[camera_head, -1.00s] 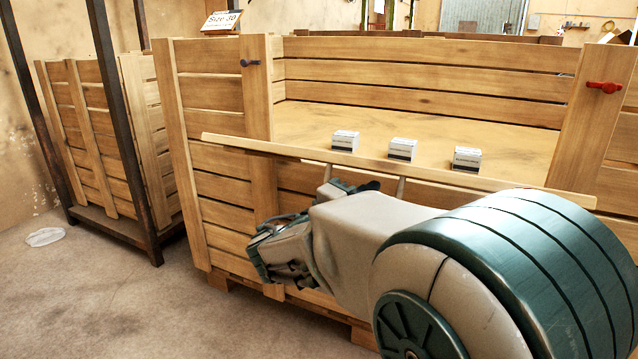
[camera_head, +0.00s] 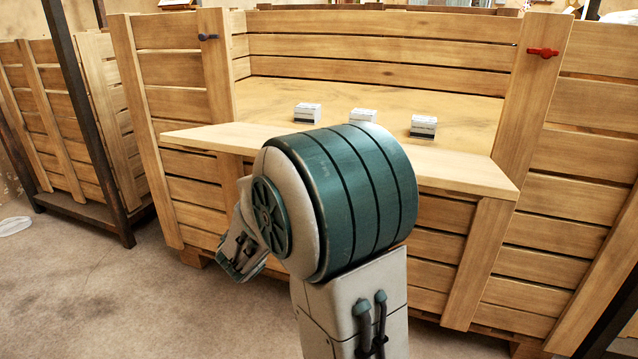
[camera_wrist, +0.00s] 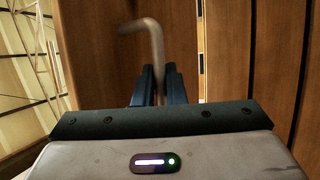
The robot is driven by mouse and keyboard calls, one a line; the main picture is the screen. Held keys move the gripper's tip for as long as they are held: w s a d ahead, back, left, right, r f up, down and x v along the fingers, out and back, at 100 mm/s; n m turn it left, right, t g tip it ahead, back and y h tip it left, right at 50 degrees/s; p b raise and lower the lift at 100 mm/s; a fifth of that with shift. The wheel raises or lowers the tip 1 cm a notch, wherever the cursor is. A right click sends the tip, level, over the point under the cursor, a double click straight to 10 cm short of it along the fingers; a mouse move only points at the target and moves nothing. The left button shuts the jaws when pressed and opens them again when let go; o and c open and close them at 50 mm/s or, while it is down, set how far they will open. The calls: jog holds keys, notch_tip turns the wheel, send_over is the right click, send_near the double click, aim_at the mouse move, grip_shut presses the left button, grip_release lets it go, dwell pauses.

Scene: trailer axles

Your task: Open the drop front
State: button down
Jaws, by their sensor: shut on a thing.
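The drop front (camera_head: 460,172) is a wooden flap on the near side of a slatted crate. In the head view it juts out toward me, about level, with its inner face showing. In the wrist view my gripper (camera_wrist: 155,88) is shut on a thin bent metal rod (camera_wrist: 157,55), with wooden boards behind it. The rod is slightly blurred, and I cannot tell where it is fastened. In the head view my arm hides the middle of the flap's front edge, and my fingertips and the rod do not show.
A blue latch (camera_head: 207,37) and a red latch (camera_head: 542,52) are on the posts either side of the opening. White boxes (camera_head: 422,126) stand inside. A dark metal frame (camera_head: 88,130) stands at the left. The floor (camera_head: 120,290) at lower left is clear.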

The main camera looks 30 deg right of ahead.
jog(key=shift+d, duration=0.15)
jog(key=c, duration=1.5)
grip_release()
jog(key=shift+d, duration=0.1)
jog(key=shift+a, duration=0.2)
jog(key=shift+a, duration=0.3)
jog(key=p+v, duration=0.2)
jog(key=v, duration=1.1)
jog(key=shift+s+d, duration=0.1)
